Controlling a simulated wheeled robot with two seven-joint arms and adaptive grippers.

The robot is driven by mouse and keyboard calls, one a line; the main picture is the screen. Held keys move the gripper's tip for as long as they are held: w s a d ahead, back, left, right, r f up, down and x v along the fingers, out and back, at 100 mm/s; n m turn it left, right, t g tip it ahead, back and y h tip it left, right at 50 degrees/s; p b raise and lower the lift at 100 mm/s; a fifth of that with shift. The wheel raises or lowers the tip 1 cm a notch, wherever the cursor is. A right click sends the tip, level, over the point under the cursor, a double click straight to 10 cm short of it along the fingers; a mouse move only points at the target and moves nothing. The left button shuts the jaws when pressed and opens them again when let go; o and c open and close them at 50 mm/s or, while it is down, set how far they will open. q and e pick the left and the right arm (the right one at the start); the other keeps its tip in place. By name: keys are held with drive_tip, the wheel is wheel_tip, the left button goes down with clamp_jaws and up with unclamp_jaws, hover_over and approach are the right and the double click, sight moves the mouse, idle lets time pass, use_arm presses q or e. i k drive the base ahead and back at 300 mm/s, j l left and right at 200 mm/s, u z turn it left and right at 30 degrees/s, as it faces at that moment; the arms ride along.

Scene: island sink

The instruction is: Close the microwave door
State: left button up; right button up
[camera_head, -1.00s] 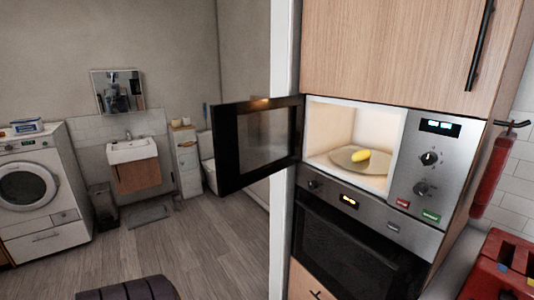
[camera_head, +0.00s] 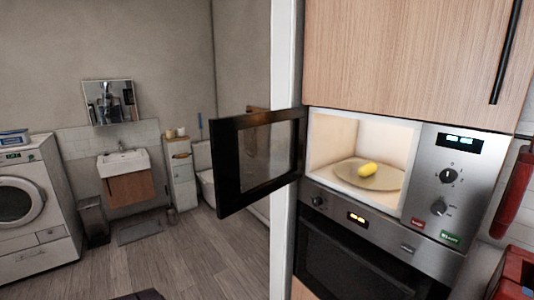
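The microwave (camera_head: 448,188) is built into a tall wooden cabinet on the right. Its dark-framed glass door (camera_head: 262,157) is hinged at the left of the opening and stands wide open, swung out to the left. Neither of my grippers is in view.
An oven (camera_head: 350,252) sits below the microwave. Red things (camera_head: 518,272) stand at the lower right edge. A washing machine (camera_head: 32,205), small sink (camera_head: 124,160) and bin (camera_head: 93,221) are at the far left.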

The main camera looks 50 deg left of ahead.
sight(289, 166)
drive_tip(key=i+j, duration=0.1)
drive_tip(key=j, duration=0.7)
drive_tip(key=i+j, duration=0.15)
drive_tip(key=j, duration=0.65)
drive_tip(key=i+j+z, duration=0.1)
drive_tip(key=j, duration=0.7)
drive_tip(key=i+j, duration=0.1)
drive_tip(key=j, duration=0.7)
